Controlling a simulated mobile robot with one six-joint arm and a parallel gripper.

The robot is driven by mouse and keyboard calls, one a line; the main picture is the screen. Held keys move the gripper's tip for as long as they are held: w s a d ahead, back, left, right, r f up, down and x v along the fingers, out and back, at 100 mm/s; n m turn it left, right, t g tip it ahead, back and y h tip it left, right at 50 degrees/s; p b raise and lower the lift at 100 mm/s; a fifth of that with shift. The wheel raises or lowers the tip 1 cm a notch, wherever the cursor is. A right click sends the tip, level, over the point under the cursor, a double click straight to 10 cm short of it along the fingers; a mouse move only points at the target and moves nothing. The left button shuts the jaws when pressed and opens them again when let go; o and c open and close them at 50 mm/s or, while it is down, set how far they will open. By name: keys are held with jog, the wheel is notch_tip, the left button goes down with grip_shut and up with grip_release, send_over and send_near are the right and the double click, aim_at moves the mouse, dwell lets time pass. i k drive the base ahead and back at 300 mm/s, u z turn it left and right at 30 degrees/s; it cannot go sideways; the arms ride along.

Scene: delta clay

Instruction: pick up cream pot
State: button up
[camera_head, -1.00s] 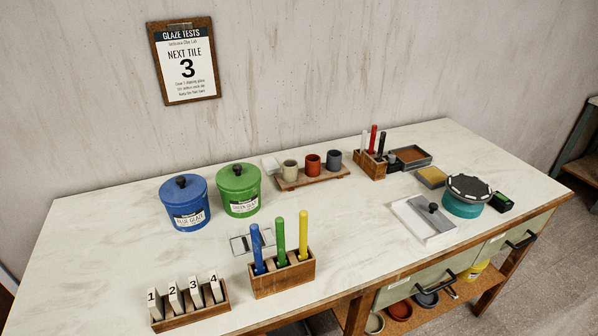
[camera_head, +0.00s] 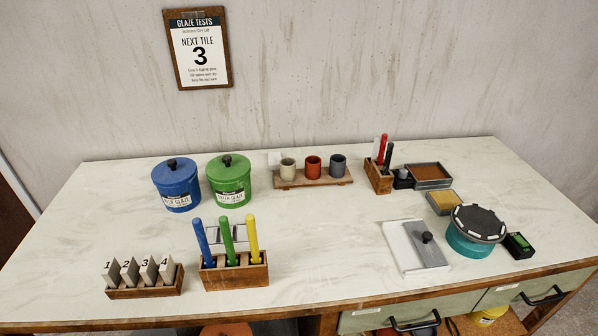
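The cream pot (camera_head: 288,168) is a small round cup. It stands upright at the left end of a low wooden stand (camera_head: 313,181) near the back of the table. A red pot (camera_head: 313,166) stands in the middle of the stand and a grey pot (camera_head: 338,166) at its right end. A small white piece shows behind the cream pot on its left. My gripper is not in view.
Blue (camera_head: 177,187) and green (camera_head: 229,182) lidded jars stand left of the stand. A block with coloured tools (camera_head: 235,274) and a numbered tile rack (camera_head: 144,286) are in front. A turntable (camera_head: 474,230) is at right. The table (camera_head: 330,240) is clear before the stand.

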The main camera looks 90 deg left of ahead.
aim_at(287, 164)
jog(key=u, duration=0.1)
jog(key=i, duration=0.9)
jog(key=u, duration=1.6)
jog(key=k, duration=0.3)
jog(key=u, duration=2.6)
